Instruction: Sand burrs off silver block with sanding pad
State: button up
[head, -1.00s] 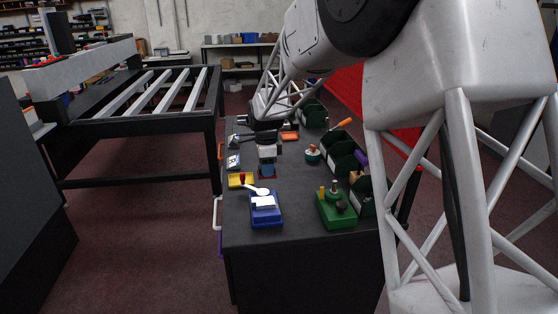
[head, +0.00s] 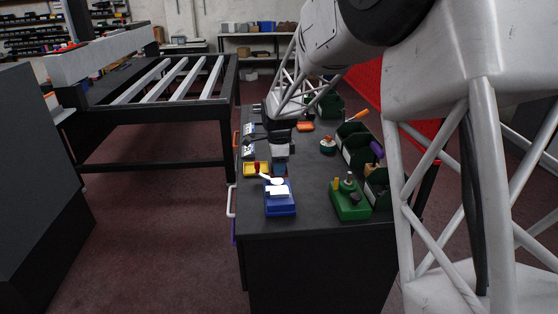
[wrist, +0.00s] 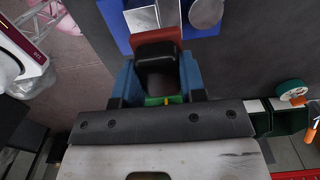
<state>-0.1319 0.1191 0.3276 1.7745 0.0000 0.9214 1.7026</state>
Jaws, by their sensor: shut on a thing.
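My gripper (wrist: 158,85) is shut on the sanding pad, a black block (wrist: 155,62) with a red-brown face (wrist: 155,34), held between blue fingers. In the head view my gripper (head: 280,165) is over the table, just beyond the blue fixture (head: 280,210). The silver block (head: 279,190) sits on the blue fixture; in the wrist view the block (wrist: 141,18) lies just ahead of the pad, partly cut off by the frame edge. I cannot make out the burrs, or whether the pad touches the block.
A pale round-ended thing (head: 275,181) lies by the fixture's far edge. A yellow tray (head: 252,169) stands at the left edge of the table. A green fixture with pegs (head: 349,203) and dark green bins (head: 357,150) are on the right. The table's middle (head: 315,180) is clear.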

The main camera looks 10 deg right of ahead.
aim_at(279, 191)
notch_tip(279, 191, down, 5)
jog(key=shift+f, duration=0.1)
jog(key=shift+s+r, duration=0.25)
jog(key=shift+s, duration=0.1)
jog(key=shift+c, duration=0.3)
jog(key=shift+s+f, duration=0.3)
jog(key=shift+s, duration=1.45)
jog(key=shift+w, duration=2.2)
jog(key=shift+s+r, duration=0.1)
jog(key=shift+r, duration=3.95)
